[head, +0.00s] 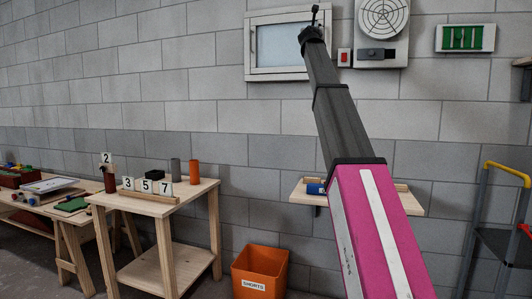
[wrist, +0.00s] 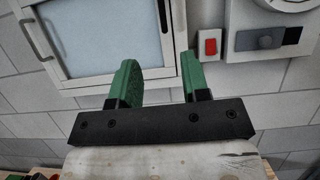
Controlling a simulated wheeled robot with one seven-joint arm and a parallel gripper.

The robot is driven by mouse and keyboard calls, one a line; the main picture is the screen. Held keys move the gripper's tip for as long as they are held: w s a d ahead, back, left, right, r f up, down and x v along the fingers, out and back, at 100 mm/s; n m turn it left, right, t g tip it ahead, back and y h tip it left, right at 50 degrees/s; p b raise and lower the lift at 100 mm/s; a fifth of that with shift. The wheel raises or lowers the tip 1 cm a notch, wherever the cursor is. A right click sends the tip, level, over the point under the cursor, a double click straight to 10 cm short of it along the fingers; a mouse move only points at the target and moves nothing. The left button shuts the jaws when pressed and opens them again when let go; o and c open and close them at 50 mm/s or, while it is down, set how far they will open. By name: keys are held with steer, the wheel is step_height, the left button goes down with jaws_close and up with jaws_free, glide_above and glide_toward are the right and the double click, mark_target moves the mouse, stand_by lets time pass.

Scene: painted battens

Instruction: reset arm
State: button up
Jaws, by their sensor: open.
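My arm reaches up across the right half of the head view, pink at the near end and dark grey beyond. My gripper (wrist: 158,82) shows in the wrist view with two green fingers on a black bar. The fingers stand apart with nothing between them, and the wall and the framed window or cabinet lie behind them. In the head view the arm's far end overlaps the right part of that white-framed panel (head: 280,45); the fingers are too small to make out there.
A wooden table (head: 150,200) holds number cards (head: 147,186) and cylinders (head: 195,171). An orange bin (head: 260,272) labelled SHORTS stands on the floor. A wall shelf (head: 410,199) is partly behind my arm. A red switch (head: 344,57) and a dial box (head: 384,30) are close right of the arm's end. A trolley (head: 500,245) stands far right.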

steer(key=s+d+f+m+g+y, duration=0.15)
steer(key=f+m+g, duration=0.5)
steer(key=f, duration=2.65)
steer(key=s+f+m+g+y, duration=0.15)
steer(key=f+m+g, duration=0.55)
steer(key=f, duration=2.5)
steer(key=s+a+f+m+g+y, duration=0.15)
steer(key=s+f+m, duration=0.55)
steer(key=s+f, duration=0.8)
steer(key=s+a+f+m+g+y, duration=0.1)
steer(key=s+f+m+g, duration=0.2)
steer(key=s+f+m, duration=1.1)
steer(key=s+a+f+n+g+y, duration=0.1)
steer(key=s+f+n+g, duration=0.1)
steer(key=s+f, duration=0.8)
step_height(320, 180, down, 2)
steer(key=shift+a+f+g, duration=0.25)
steer(key=shift+a+g, duration=0.05)
steer(key=shift+g, duration=0.4)
steer(key=shift+y, duration=0.25)
